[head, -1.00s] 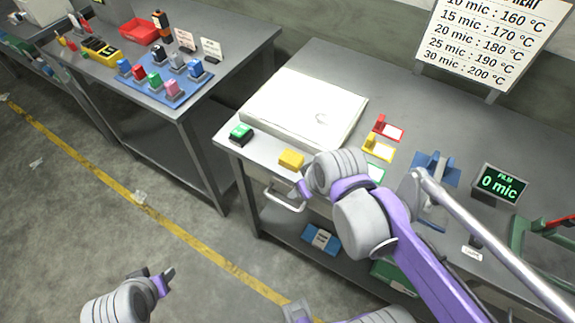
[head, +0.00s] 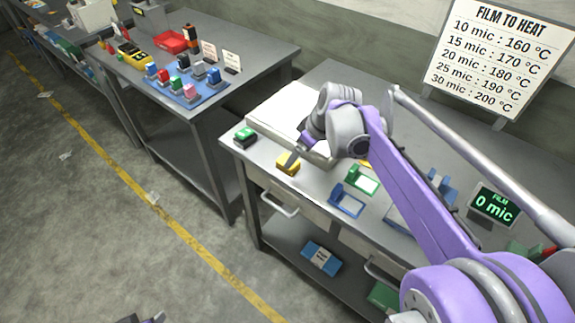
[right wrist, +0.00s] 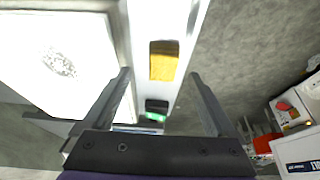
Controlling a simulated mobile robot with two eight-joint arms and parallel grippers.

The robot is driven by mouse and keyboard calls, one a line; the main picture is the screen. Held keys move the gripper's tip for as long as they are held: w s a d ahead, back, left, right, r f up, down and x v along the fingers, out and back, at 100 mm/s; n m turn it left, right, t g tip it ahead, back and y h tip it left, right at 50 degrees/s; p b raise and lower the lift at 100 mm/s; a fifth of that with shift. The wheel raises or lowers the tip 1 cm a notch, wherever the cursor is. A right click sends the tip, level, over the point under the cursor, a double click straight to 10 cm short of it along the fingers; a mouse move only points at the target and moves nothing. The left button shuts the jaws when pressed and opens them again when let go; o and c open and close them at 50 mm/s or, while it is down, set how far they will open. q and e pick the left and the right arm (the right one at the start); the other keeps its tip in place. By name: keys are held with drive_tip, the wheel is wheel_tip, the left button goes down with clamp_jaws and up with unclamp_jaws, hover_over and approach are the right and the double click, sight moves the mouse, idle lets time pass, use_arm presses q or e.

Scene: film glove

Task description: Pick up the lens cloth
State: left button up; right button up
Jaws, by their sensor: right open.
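The lens cloth appears to be the small yellow pad (head: 287,164) lying near the front edge of the right-hand table. My right gripper (head: 296,156) is over it, coming from the right, with its fingers pointing down. In the right wrist view the yellow pad (right wrist: 163,60) shows beyond the open fingers of my right gripper (right wrist: 160,76), roughly between their lines. Nothing is held, and I cannot tell whether a finger touches the pad. My left gripper (head: 143,319) is cut off by the bottom edge of the head view.
A green-topped button box (head: 244,136) stands left of the pad. A white flat box (head: 270,112) lies behind it, partly hidden by my right arm. Green (head: 362,180) and blue (head: 347,201) card holders stand to the right. A drawer handle (head: 280,205) juts out below the table edge.

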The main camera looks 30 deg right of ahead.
drive_tip(key=shift+a+x, duration=0.15)
drive_tip(key=shift+x, duration=1.2)
drive_tip(key=shift+a+x, duration=0.15)
drive_tip(key=shift+x, duration=1.2)
drive_tip(key=c, duration=1.4)
wheel_tip(320, 180, up, 10)
drive_tip(key=shift+r+p, duration=0.1)
drive_tip(key=shift+p, duration=0.2)
